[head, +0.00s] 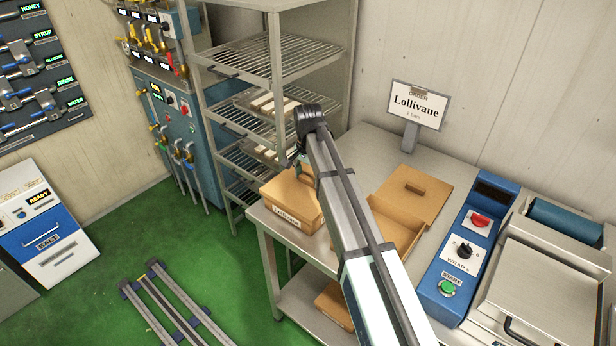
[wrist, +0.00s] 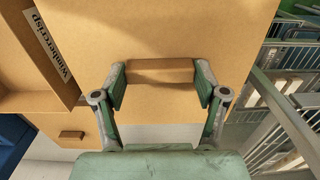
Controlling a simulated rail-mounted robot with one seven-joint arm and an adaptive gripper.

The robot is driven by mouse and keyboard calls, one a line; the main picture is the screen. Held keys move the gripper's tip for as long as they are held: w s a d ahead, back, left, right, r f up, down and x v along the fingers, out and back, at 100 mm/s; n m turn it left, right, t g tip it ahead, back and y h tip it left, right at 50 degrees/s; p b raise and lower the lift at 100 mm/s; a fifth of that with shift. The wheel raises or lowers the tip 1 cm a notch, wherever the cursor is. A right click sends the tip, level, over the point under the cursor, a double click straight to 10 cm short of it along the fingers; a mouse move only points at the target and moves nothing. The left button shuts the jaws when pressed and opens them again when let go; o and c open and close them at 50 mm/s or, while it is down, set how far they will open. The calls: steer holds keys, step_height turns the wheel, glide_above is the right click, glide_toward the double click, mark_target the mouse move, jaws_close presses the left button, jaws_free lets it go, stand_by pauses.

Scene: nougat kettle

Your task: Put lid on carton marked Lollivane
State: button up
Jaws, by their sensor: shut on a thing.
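The carton marked Lollivane (head: 287,217) stands at the left front corner of the steel table, its label facing me. A brown lid (head: 284,186) lies over its top; it fills much of the wrist view (wrist: 180,35). I cannot tell if the lid is fully seated. My gripper (wrist: 160,80) is shut on the lid's block handle (wrist: 160,70), one finger at each end. In the head view, my arm partly hides the gripper and the carton's right side.
An open carton (head: 402,235), labelled Wimbercrisp in the wrist view (wrist: 50,45), stands to the right, partly behind my arm. A second lid (head: 430,201) lies flat behind it. A wire rack (head: 240,65) stands left, a blue wrap machine (head: 455,255) right. The order sign (head: 416,106) reads Lollivane.

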steer(key=shift+f, duration=0.55)
stand_by(1.0)
steer(key=o, duration=1.2)
steer(key=shift+r, duration=0.15)
steer(key=shift+r+p, duration=2.3)
steer(key=shift+r, duration=1.6)
steer(key=shift+f, duration=0.1)
